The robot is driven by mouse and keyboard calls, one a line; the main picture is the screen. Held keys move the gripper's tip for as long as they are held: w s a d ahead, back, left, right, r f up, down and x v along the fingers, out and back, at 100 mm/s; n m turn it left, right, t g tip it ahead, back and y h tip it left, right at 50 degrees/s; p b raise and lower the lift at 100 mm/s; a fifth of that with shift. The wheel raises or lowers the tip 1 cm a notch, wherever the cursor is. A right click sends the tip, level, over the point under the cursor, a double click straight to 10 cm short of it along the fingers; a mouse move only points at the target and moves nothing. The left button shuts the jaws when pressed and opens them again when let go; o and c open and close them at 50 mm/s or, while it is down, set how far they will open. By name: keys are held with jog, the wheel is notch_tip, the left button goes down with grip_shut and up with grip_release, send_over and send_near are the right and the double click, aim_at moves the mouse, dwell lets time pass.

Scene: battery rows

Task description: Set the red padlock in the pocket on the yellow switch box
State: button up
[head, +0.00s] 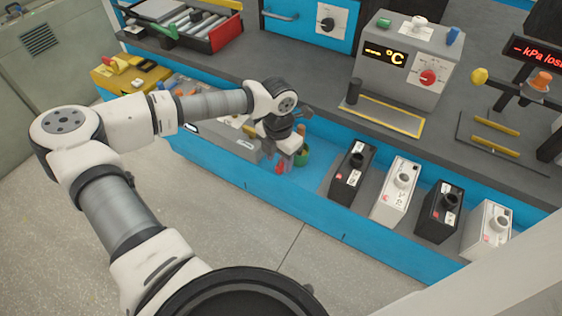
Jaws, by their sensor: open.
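A yellow box (151,77) stands at the left end of the lower blue shelf, with a small red part and a pale label on top. I take it for the yellow switch box; its pocket cannot be made out. My gripper (287,160) points down over the lower shelf, near its front edge. It is open. A small red object (280,168) shows right at its fingertips, perhaps the red padlock. My gripper partly hides it, and I cannot tell if they touch.
A green round holder (303,157) stands just right of my gripper. Black and white batteries (396,190) line the shelf to the right. A grey °C unit (408,60) and a red-ended roller tray (226,34) stand on the upper bench.

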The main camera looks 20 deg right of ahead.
jog(key=shift+f, duration=0.7)
grip_shut()
jog(key=shift+r, duration=0.2)
